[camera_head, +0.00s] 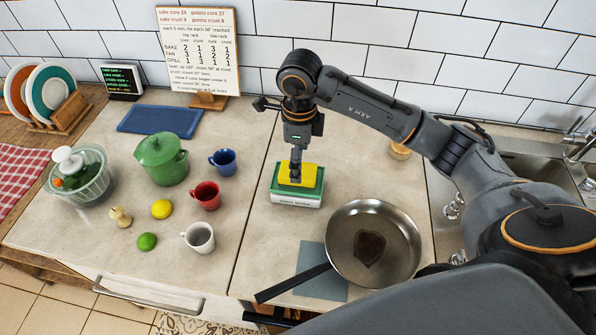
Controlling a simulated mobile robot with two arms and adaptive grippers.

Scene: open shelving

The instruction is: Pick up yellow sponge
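The yellow sponge (310,174) lies on top of a green and white box (296,200) on the counter. My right gripper (295,174) points straight down over the sponge, its fingertips at or very near the sponge. The fingers cover part of the sponge's left side. They are seen nearly edge-on, so I cannot tell whether they are open or shut on it. My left gripper is not in view.
A frying pan (345,247) with dark food stands in front of the box, to its right. Left are a red mug (206,195), blue mug (223,161), white mug (199,238) and green pot (161,160). A menu board (198,50) stands behind.

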